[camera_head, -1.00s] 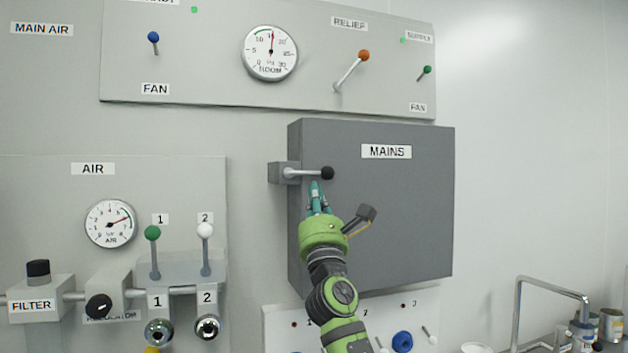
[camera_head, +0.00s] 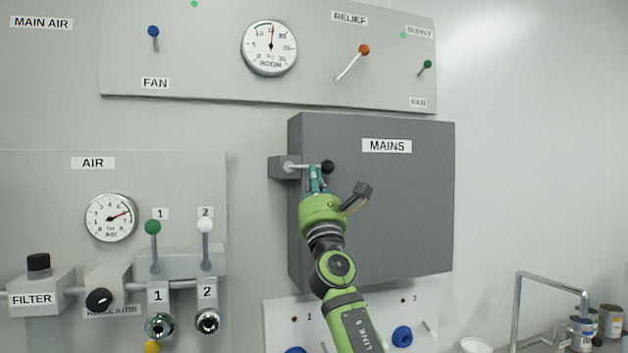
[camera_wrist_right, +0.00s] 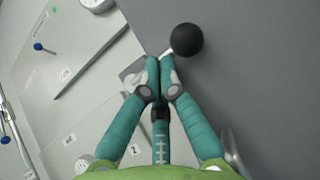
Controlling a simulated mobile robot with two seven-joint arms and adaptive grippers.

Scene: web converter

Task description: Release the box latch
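The box latch (camera_head: 288,168) is a grey bracket on the left edge of the grey MAINS box (camera_head: 400,220). Its short pale lever points right and ends in a black knob (camera_head: 327,167). My right gripper (camera_head: 316,172) reaches up from below, its teal fingers at the lever between bracket and knob. In the right wrist view, the fingertips (camera_wrist_right: 160,68) are drawn close together over the rod, with the black knob (camera_wrist_right: 188,40) just beyond. They look closed on the rod, though they hide the contact. My left gripper is out of view.
The AIR panel (camera_head: 190,185) with its gauge and levers stands to the left. The FAN and RELIEF panel (camera_head: 210,60) is above. A metal tap (camera_head: 517,300) and cans (camera_head: 611,320) are at lower right. The wall right of the box is clear.

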